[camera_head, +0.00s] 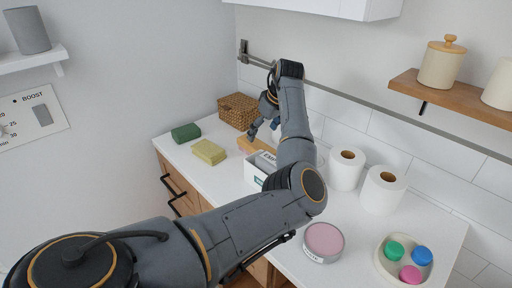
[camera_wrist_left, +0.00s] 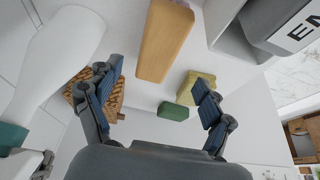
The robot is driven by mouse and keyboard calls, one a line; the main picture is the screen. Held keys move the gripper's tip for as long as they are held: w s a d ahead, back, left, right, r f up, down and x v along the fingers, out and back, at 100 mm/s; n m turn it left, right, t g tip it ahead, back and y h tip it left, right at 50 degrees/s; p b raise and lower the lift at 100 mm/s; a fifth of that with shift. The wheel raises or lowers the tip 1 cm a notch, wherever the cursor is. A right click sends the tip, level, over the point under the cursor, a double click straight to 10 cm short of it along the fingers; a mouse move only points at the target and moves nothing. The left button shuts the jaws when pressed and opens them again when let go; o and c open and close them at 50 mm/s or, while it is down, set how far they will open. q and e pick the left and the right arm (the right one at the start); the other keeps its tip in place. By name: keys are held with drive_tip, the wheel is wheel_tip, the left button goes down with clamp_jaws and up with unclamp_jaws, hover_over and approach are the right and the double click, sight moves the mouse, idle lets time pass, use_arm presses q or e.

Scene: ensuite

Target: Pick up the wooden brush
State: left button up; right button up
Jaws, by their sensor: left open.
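The wooden brush (camera_head: 246,146) lies on the white counter, partly hidden by my left gripper in the head view. My left gripper (camera_head: 264,130) is open and empty above the counter, close to the brush. In the left wrist view its fingers (camera_wrist_left: 150,80) are spread apart, with the near end of the brush showing between and beyond them. My right gripper is in neither view.
A white box with a grey labelled item (camera_head: 259,171) stands close beside the brush. A wicker basket (camera_head: 238,111), yellow sponge (camera_head: 209,152) and green block (camera_head: 186,133) are near. A white bottle (camera_wrist_left: 55,50) stands left in the wrist view. Paper rolls (camera_head: 345,170) stand right.

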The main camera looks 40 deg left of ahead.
sight(256, 143)
use_arm(q)
drive_tip(key=x, duration=0.2)
drive_tip(key=shift+w+a+f, duration=0.1)
drive_tip(key=shift+a+f, duration=0.05)
drive_tip(key=shift+f, duration=0.1)
drive_tip(key=shift+a+f, duration=0.1)
drive_tip(key=shift+f, duration=0.2)
drive_tip(key=p+x, duration=0.1)
drive_tip(key=x, duration=0.3)
drive_tip(key=shift+w+a+f, duration=0.1)
drive_tip(key=shift+a+f, duration=0.2)
drive_tip(key=shift+a, duration=0.1)
drive_tip(key=shift+f, duration=0.2)
drive_tip(key=shift+r, duration=0.1)
drive_tip(key=c, duration=1.3)
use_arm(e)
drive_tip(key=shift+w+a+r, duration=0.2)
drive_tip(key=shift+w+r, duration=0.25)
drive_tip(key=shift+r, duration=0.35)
